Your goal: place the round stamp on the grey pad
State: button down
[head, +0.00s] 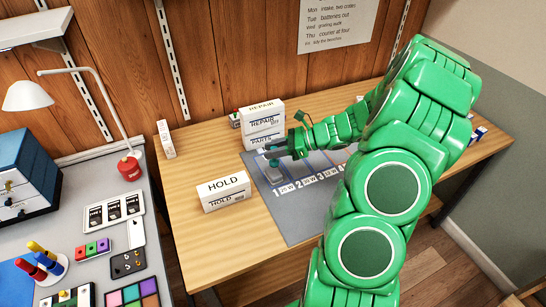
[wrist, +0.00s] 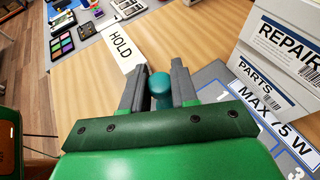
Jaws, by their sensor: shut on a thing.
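The round stamp shows in the wrist view as a teal knob (wrist: 159,84) between the two dark fingers of my gripper (wrist: 158,88). My gripper is shut on it. In the head view my gripper (head: 271,152) is over the left part of the grey pad (head: 284,222), near slot 1. A small teal-grey part of the stamp (head: 274,163) shows below the fingers. The grey pad lies flat on the wooden table, with numbered slots along it. I cannot tell whether the stamp's base touches anything. My arm hides the pad's right part.
A white HOLD box (head: 224,191) stands left of the pad. REPAIR and PARTS boxes (head: 262,120) are stacked close behind my gripper. A small white box (head: 166,139) stands at the back left. A grey side bench (head: 160,262) holds a lamp, trays and small parts.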

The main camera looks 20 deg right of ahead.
jog(key=shift+w+d+f, duration=0.2)
jog(key=shift+w+f, duration=0.45)
jog(key=shift+f, duration=1.6)
jog(key=shift+f, duration=0.2)
jog(key=c, duration=0.8)
grip_release()
jog(key=shift+c, duration=0.2)
